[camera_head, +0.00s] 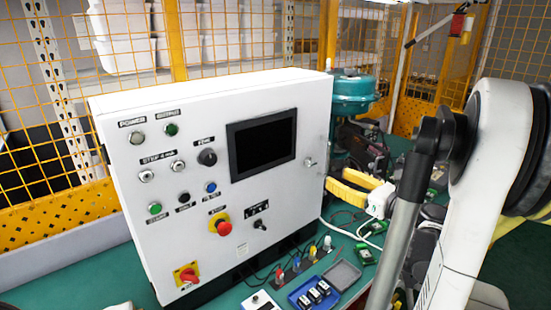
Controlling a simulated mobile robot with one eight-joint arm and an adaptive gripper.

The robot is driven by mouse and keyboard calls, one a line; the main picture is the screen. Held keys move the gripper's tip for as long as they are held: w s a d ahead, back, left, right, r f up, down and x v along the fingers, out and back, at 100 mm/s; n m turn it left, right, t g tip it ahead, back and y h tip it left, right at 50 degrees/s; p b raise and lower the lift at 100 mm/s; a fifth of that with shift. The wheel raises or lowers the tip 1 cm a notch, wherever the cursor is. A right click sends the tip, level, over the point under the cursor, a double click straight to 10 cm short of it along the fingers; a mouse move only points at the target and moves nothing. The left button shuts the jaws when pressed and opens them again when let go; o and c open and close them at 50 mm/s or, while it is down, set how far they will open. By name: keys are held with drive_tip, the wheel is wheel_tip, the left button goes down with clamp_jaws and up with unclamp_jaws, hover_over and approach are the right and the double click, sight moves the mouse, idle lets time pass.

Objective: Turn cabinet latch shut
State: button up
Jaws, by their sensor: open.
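A white control cabinet (270,205) stands on the green bench, its front door facing me. The cabinet latch (309,162) is a small silver piece near the right edge of the door, right of the dark screen (262,144). It is too small to tell which way it is turned. The door looks flush with the cabinet. My arm comes in at the right of the picture, apart from the cabinet. My gripper is not seen in this view.
The door carries several buttons, a red emergency stop (224,228) and a red-yellow rotary switch (187,275). A blue tray (303,303), a grey tray (344,274) and cables lie in front. A teal valve actuator (352,90) stands behind right. Yellow mesh fencing is behind.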

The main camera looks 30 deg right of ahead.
sight(314, 164)
drive_tip(key=shift+m, duration=0.3)
drive_tip(key=w+b, duration=0.1)
drive_tip(key=w, duration=0.4)
drive_tip(key=w+b, duration=0.1)
drive_tip(key=w, duration=0.4)
drive_tip(key=shift+w+a+r, duration=0.15)
drive_tip(key=c, duration=0.9)
